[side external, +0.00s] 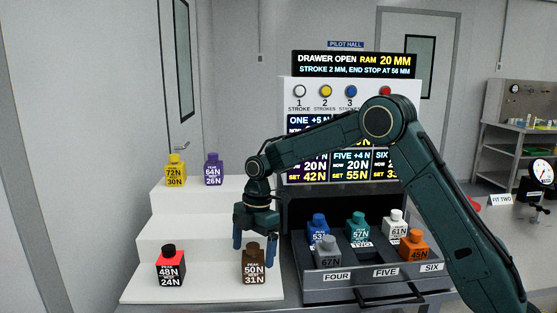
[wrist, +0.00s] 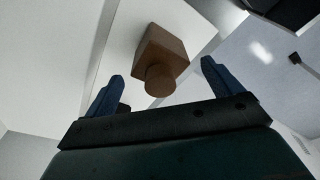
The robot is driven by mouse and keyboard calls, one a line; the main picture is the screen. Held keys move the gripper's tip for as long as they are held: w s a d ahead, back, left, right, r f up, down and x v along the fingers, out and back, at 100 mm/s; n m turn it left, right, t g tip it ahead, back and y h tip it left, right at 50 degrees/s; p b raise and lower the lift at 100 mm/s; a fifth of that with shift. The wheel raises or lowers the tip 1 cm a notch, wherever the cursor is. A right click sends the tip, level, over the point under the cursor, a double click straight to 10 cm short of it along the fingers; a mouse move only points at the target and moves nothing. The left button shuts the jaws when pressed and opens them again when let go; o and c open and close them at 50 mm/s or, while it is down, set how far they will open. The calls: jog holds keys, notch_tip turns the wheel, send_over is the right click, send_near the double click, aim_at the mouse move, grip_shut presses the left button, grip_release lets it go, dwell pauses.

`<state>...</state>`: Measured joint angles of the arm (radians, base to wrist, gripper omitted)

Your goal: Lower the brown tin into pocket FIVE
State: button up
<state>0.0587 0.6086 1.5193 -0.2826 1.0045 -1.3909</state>
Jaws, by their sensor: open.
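The brown tin (side external: 253,266), marked 50 N and 31 N, stands upright on the lowest white step. My gripper (side external: 255,243) is open above it, with blue fingers pointing down around the top of the tin in the side view. In the wrist view the brown tin (wrist: 163,55) lies beyond and between the two open fingertips (wrist: 160,75), with no contact visible. Pocket FIVE (side external: 386,272) is labelled on the front of the open drawer, in the middle; the grey tin and the orange tin stand to either side of that label.
The drawer (side external: 362,290) holds blue (side external: 318,228), teal (side external: 357,227), white (side external: 396,224), grey (side external: 327,250) and orange (side external: 413,246) tins. Yellow (side external: 175,171) and purple (side external: 213,170) tins stand on the top step. The display (side external: 355,65) reads drawer open.

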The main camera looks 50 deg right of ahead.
jog(key=shift+f, duration=0.35)
jog(key=shift+r, duration=0.1)
jog(key=c, duration=1.2)
jog(key=shift+o, duration=0.2)
jog(key=shift+r, duration=5)
